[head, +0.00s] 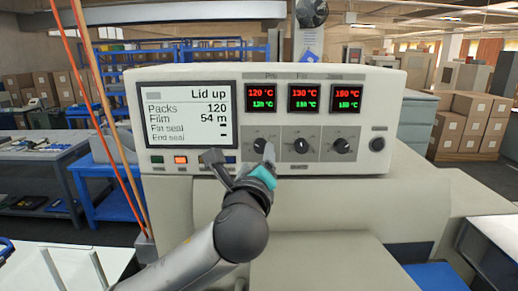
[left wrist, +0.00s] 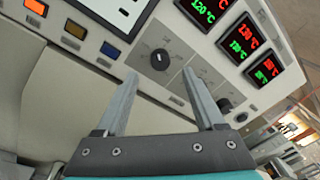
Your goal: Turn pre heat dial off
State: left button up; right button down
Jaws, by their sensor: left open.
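The pre heat dial (head: 258,144) is the leftmost of three black knobs on the white control panel, under the "Pre" readout (head: 260,98), which shows 120 °C in red and green. My left gripper (head: 240,159) is open and empty in front of the panel, just below and left of this dial; its right finger partly covers the dial. In the left wrist view the dial (left wrist: 160,58) shows a white mark and lies ahead of the gap between the open fingers (left wrist: 160,75). No contact is visible. My right gripper is out of view.
The middle dial (head: 301,146) and right dial (head: 342,146) sit close beside it, with a black round button (head: 377,144) farther right. Coloured buttons (head: 181,159) line the panel under the "Lid up" screen (head: 187,115). Orange cords (head: 98,100) hang at left.

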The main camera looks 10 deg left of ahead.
aim_at(259, 148)
pick_arm(q)
jog(key=shift+w+a, duration=0.2)
jog(key=shift+w, duration=1.25)
jog(key=shift+w+a, duration=0.15)
jog(key=shift+w, duration=1.3)
jog(key=shift+c, duration=0.4)
grip_shut()
